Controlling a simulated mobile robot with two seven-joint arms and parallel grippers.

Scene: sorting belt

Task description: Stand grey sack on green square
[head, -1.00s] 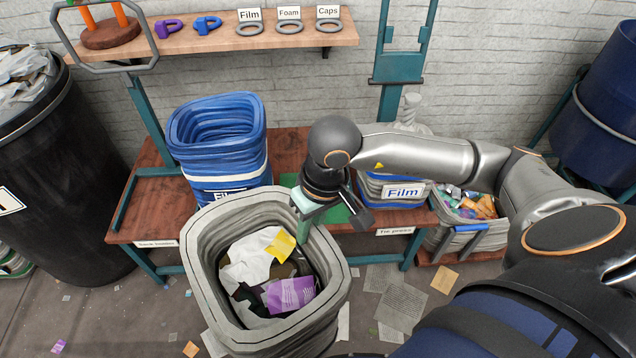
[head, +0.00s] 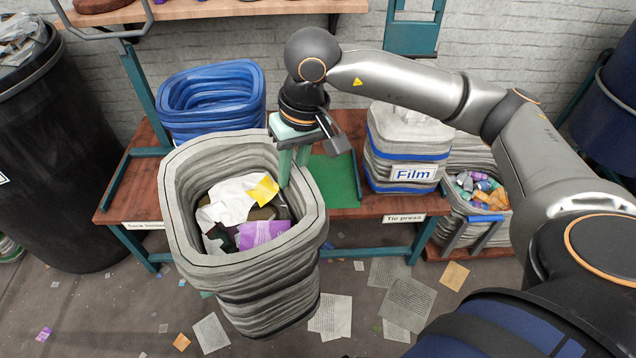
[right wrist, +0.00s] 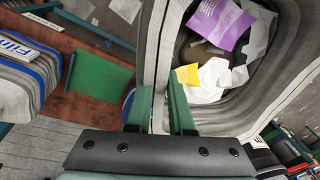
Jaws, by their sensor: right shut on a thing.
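The grey sack (head: 262,290) is large and open-topped, with paper scraps and a purple and a yellow piece inside. It hangs in front of the bench, slightly tilted, its base apparently off the floor. My right gripper (head: 290,165) is shut on the sack's far right rim; in the right wrist view the green fingers (right wrist: 163,112) straddle the sack's wall (right wrist: 157,60). The green square (head: 337,180) lies flat on the bench, right of and beyond the sack, empty in its visible part. It also shows in the right wrist view (right wrist: 100,77). My left gripper is not in view.
A blue sack (head: 212,105) stands on the bench to the left. A grey and blue sack labelled Film (head: 408,150) stands close to the green square's right side. A scrap-filled bin (head: 480,225) is further right. A black barrel (head: 60,170) stands at far left.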

